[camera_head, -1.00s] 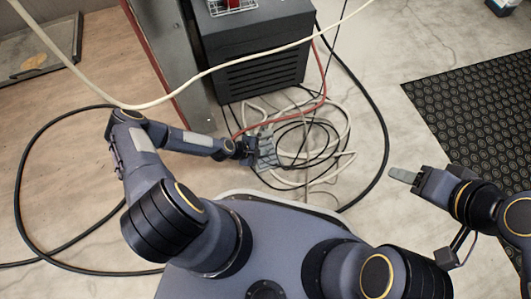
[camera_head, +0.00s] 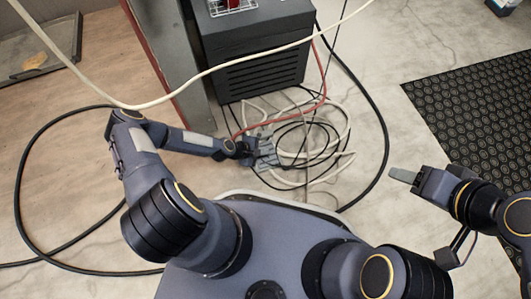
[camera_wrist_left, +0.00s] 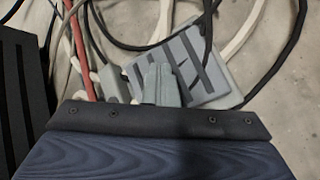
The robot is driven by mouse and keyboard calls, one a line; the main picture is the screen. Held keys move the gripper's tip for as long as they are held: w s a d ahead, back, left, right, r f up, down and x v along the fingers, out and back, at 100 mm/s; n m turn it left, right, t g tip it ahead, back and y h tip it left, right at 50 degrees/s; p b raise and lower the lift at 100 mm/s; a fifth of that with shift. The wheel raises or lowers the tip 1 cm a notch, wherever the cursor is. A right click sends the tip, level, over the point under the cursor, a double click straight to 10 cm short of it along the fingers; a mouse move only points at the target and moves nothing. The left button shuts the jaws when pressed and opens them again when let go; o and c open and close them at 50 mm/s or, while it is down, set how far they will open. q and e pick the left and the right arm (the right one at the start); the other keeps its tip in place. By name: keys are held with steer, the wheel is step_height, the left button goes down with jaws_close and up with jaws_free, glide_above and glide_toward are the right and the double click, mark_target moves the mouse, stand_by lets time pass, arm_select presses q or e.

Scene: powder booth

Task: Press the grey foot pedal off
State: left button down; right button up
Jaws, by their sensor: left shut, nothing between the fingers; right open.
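The grey foot pedal (camera_wrist_left: 207,72), with dark strips across its top, lies on the floor among cables in the left wrist view. In the head view the pedal (camera_head: 265,133) is mostly hidden by my left gripper (camera_head: 268,153). The left gripper is shut and empty. Its fingers (camera_wrist_left: 160,86) overlap the pedal's near-left part in the left wrist view; I cannot tell whether they touch it. My right gripper (camera_head: 402,175) is open and empty above the floor at the right, well away from the pedal.
White and black cables (camera_head: 318,150) coil around the pedal, and a red hose (camera_head: 322,85) runs past it. A dark vented cabinet (camera_head: 262,75) stands just behind. A pale cable (camera_head: 205,72) crosses the view. A black mat (camera_head: 480,120) lies right, with bare floor before it.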

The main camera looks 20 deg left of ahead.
arm_select(q)
steer(key=shift+f, duration=0.5)
steer(key=shift+a, duration=0.1)
stand_by(0.3)
steer(key=shift+r, duration=0.2)
stand_by(0.3)
step_height(320, 180, up, 6)
steer(key=p, duration=0.4)
steer(key=shift+r+p, duration=0.2)
steer(key=shift+p, duration=0.2)
